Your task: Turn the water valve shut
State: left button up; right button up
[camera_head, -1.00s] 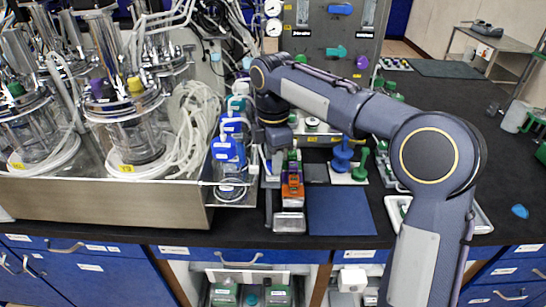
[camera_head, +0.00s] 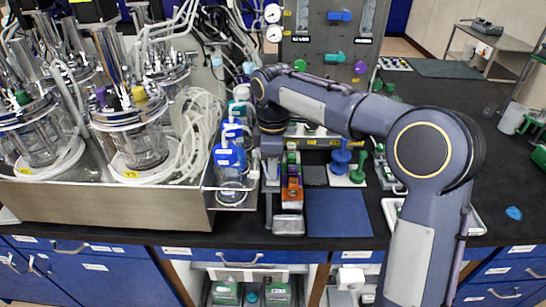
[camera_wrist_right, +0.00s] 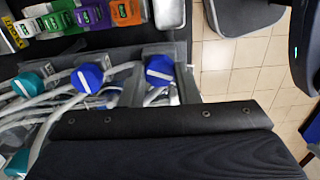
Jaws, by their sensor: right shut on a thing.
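The blue valve knob (camera_wrist_right: 160,70) with a white bar across its face is in the wrist view. The dark fingers of my right gripper (camera_wrist_right: 158,88) stand on either side of it, shut on it. In the head view the front blue knob (camera_head: 228,157) sits beside the steel tray, and my right gripper (camera_head: 264,170) is just right of it, partly hidden by its own wrist. A second blue knob (camera_wrist_right: 87,78) and a teal knob (camera_wrist_right: 27,83) stand in the same row. My left gripper is not in view.
Glass reactor vessels (camera_head: 131,145) and tubing stand in the steel tray (camera_head: 110,205) at left. A strip of coloured blocks (camera_head: 291,188) is close right of the gripper. A blue mat (camera_head: 339,212) and green and blue stands lie further right. A gauge panel (camera_head: 325,65) stands behind.

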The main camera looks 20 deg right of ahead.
jog(key=m+p, duration=0.1)
jog(key=m, duration=0.2)
jog(key=shift+r, duration=0.15)
jog(key=m+p, duration=0.1)
jog(key=m, duration=0.2)
jog(key=shift+m+p, duration=0.3)
jog(key=m, duration=0.2)
jog(key=shift+m+p, duration=0.3)
jog(key=shift+p, duration=0.1)
jog(key=shift+m+p, duration=0.4)
jog(key=shift+m, duration=1.6)
jog(key=o, duration=1)
jog(key=shift+c, duration=0.2)
jog(key=shift+r, duration=3.75)
